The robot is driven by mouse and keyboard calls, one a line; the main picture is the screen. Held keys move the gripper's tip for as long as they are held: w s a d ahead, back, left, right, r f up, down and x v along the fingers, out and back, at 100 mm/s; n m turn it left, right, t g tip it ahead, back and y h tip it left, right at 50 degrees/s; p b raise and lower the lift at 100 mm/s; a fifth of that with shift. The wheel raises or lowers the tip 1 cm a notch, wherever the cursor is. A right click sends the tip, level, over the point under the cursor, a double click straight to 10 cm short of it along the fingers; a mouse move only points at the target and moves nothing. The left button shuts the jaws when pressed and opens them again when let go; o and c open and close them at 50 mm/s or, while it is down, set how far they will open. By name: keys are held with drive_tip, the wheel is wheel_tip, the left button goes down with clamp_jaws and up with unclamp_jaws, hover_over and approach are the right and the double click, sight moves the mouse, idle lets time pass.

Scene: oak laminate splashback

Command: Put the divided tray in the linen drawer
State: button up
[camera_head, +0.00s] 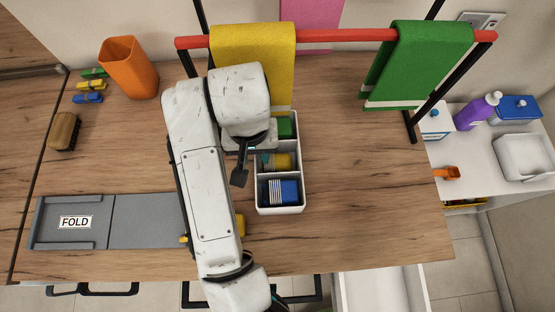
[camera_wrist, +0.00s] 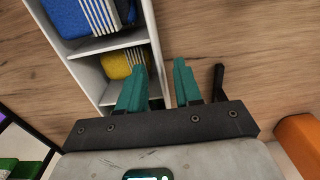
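The divided tray (camera_head: 280,211) is white and stands on the wooden counter, right of my arm. Its compartments hold a blue folded item (camera_head: 283,191) in front, a yellow one (camera_head: 284,162) in the middle and a green one (camera_head: 286,127) at the back. My gripper (camera_wrist: 160,66) is open at the tray's side wall. In the wrist view the wall runs between the teal fingers, one over the middle compartment and one outside; contact cannot be told. A white open drawer (camera_head: 377,290) shows below the counter's front edge; whether it is the linen drawer is unclear.
A rack with yellow (camera_head: 254,55) and green (camera_head: 425,58) towels stands behind the tray. A grey FOLD board (camera_head: 145,221), brush (camera_head: 64,131) and orange cup (camera_head: 129,67) are at left. Counter right of the tray is clear. Bottles and a basin (camera_head: 525,157) sit at far right.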

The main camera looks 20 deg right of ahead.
drive_tip(key=shift+c, duration=0.4)
clamp_jaws()
idle(1.0)
